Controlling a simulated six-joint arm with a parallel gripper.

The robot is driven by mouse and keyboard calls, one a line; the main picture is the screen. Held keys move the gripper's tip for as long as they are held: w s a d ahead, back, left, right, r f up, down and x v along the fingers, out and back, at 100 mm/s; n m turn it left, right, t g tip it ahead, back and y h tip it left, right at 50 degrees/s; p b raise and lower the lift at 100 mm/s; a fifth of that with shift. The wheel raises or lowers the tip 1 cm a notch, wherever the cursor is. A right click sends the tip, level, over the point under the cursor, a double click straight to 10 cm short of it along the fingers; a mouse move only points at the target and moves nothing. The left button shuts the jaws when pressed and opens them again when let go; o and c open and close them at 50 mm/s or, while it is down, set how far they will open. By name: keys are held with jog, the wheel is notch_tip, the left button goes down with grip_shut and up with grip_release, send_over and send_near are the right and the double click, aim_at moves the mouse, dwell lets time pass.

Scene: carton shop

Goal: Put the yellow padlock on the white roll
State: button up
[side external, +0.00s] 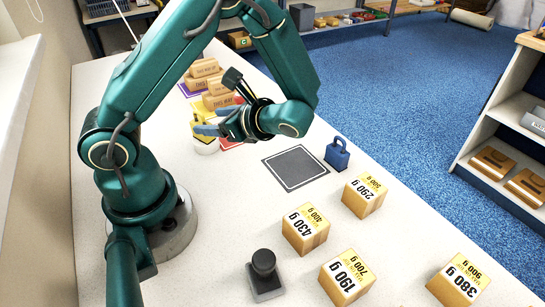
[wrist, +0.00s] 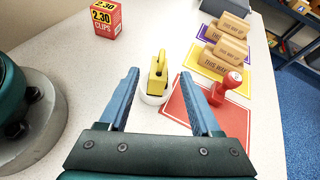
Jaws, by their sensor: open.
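The yellow padlock (wrist: 158,72) stands upright on the white roll (wrist: 155,98) in the wrist view, and appears to rest on its top. My gripper (wrist: 160,76) is open, with one blue finger on each side of the padlock and a visible gap to both. In the side view my gripper (side external: 205,129) is low over the white roll (side external: 207,148), and its fingers hide most of the padlock there.
A red clips box (wrist: 106,19) stands at the back left. A red stamp (wrist: 226,88) and wooden blocks (wrist: 222,55) stand on coloured mats at right. A blue padlock (side external: 337,154) stands beside a dark square mat (side external: 295,167). Weight-labelled cartons (side external: 305,229) and a black stamp (side external: 264,275) stand nearer.

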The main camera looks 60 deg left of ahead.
jog(key=d+r+n+t+h, duration=0.4)
jog(key=d+n+t+h, duration=0.1)
jog(key=d+n+h, duration=0.1)
jog(key=s+d+r+n+t+h, duration=0.1)
jog(key=d+r+n+t+h, duration=0.3)
jog(key=d, duration=0.5)
jog(key=n+h, duration=0.2)
jog(key=shift+s+r+n+t, duration=0.25)
jog(key=shift+r+n+t, duration=0.05)
jog(key=shift+t, duration=0.1)
